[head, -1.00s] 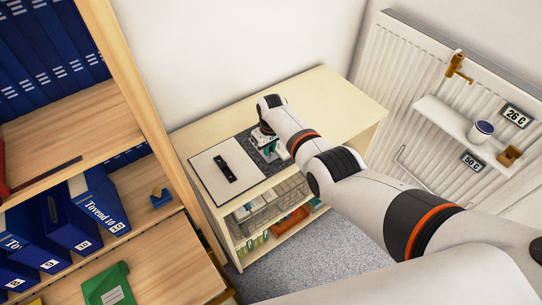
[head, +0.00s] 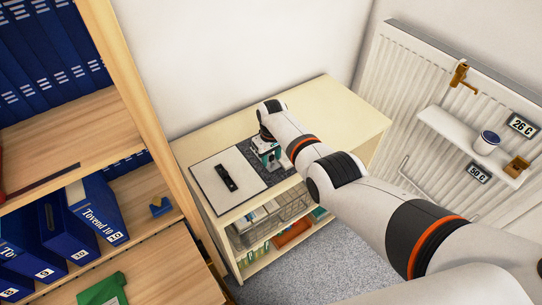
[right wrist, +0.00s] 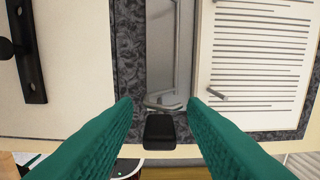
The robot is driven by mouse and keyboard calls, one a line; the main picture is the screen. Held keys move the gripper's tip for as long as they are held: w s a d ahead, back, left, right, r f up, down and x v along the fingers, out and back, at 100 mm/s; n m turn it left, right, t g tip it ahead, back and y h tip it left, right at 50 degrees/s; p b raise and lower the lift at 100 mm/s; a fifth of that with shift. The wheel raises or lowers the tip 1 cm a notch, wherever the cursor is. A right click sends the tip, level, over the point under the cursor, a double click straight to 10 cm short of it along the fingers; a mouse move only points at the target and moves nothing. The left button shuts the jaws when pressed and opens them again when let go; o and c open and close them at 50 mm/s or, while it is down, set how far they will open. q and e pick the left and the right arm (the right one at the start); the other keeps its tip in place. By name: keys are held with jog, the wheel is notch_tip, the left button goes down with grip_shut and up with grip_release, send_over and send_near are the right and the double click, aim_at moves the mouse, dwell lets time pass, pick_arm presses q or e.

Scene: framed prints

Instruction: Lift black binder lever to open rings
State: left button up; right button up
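An open binder lies on the cabinet top, with a white panel (head: 222,182) and a grey marbled edge; the marbling also shows in the right wrist view (right wrist: 130,62). A black clip (head: 226,177) sits on the white panel. In the right wrist view a small black lever (right wrist: 166,130) stands at the near end of the metal ring mechanism (right wrist: 168,60), with lined paper (right wrist: 262,65) to its right. My right gripper (head: 271,160) is over the binder. Its green fingers (right wrist: 163,105) are apart, one on each side of the lever, with gaps visible. My left gripper is not in view.
The cream cabinet top (head: 335,115) is clear to the right of the binder. A wooden shelf with blue binders (head: 95,207) rises at the left. A wall (head: 240,50) stands behind and a white radiator (head: 405,85) at the right.

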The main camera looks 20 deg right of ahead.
aim_at(271, 156)
jog(key=shift+r, duration=0.1)
jog(key=shift+r+p, duration=0.3)
jog(key=shift+r, duration=0.1)
notch_tip(271, 156, up, 3)
jog(key=shift+p, duration=0.8)
notch_tip(271, 156, up, 8)
jog(key=shift+s, duration=0.2)
jog(key=shift+d, duration=0.1)
